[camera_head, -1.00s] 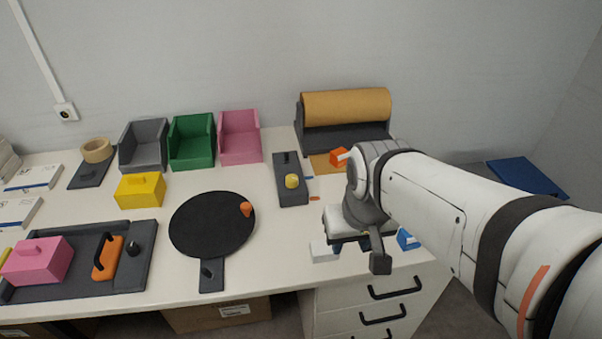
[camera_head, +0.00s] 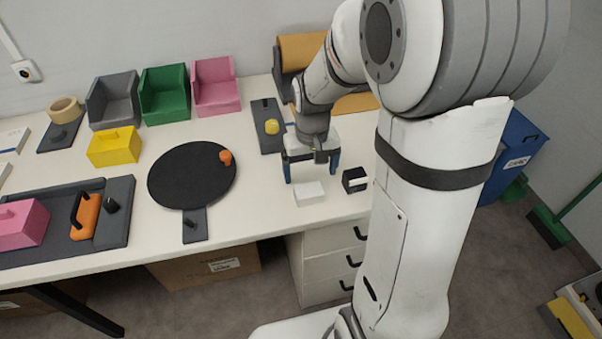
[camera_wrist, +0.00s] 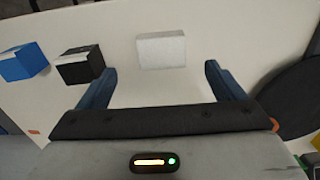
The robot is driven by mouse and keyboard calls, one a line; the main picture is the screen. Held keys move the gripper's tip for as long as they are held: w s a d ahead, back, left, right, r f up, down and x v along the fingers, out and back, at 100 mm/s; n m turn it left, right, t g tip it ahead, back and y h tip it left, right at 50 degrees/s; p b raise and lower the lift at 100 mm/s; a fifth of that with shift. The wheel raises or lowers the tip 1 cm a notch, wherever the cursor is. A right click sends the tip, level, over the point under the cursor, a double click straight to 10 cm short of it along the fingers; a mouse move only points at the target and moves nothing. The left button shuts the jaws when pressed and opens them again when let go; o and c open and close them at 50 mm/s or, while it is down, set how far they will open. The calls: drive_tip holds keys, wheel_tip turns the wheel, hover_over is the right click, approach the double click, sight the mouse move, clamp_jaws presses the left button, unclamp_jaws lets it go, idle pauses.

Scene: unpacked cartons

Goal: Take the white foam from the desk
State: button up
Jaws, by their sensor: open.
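The white foam (camera_head: 309,193) is a small white block lying on the white desk (camera_head: 262,212) near its front edge. In the wrist view the white foam (camera_wrist: 162,50) lies between the lines of the two blue fingers, a little beyond their tips. My gripper (camera_head: 311,174) points down over the desk just behind the foam, fingers spread and empty. The gripper also shows in the wrist view (camera_wrist: 158,72), with a clear gap between its fingers. I cannot tell the exact height of the tips above the desk.
A black block (camera_head: 355,180) with a white top stands just right of the foam. A blue block (camera_wrist: 22,62) lies beyond it in the wrist view. A round black board (camera_head: 190,175) lies to the left. A dark tray with a yellow knob (camera_head: 271,127) is behind.

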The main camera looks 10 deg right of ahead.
sight(309, 189)
drive_tip(key=f, duration=0.8)
drive_tip(key=shift+w+a+f, duration=0.1)
drive_tip(key=shift+w+f, duration=0.05)
drive_tip(key=shift+w, duration=0.1)
drive_tip(key=c, duration=1)
